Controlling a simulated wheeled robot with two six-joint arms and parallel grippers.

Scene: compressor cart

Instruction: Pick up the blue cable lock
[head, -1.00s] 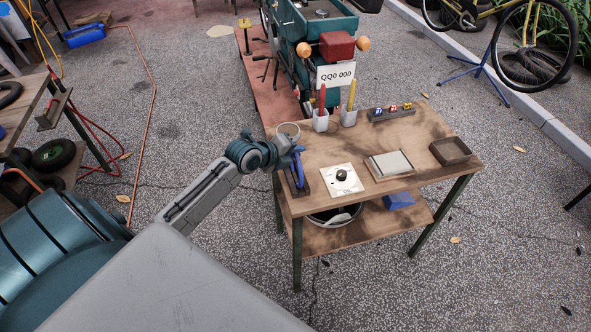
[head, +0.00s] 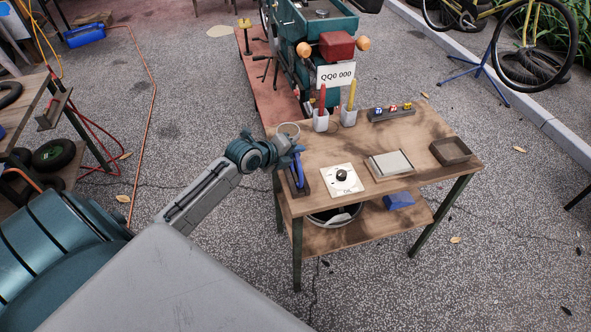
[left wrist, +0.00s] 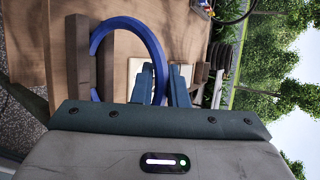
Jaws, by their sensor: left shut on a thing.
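The blue cable lock (head: 299,172) stands at the near left corner of the wooden workbench, in a dark holder (head: 303,192). My left gripper (head: 291,156) reaches in from the left and is shut on the lock at its upper part. In the left wrist view the lock (left wrist: 155,45) shows as a thick blue loop, and the blue-grey fingers of my left gripper (left wrist: 163,75) are at its side. The fingers partly hide the lock, and I cannot tell whether it is clear of the holder. My right gripper is not in view.
On the workbench (head: 395,147) are a white card with a black knob (head: 343,178), a grey box (head: 389,165), a dark tray (head: 451,151) and two pen cups. A blue object (head: 399,200) lies on the lower shelf.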

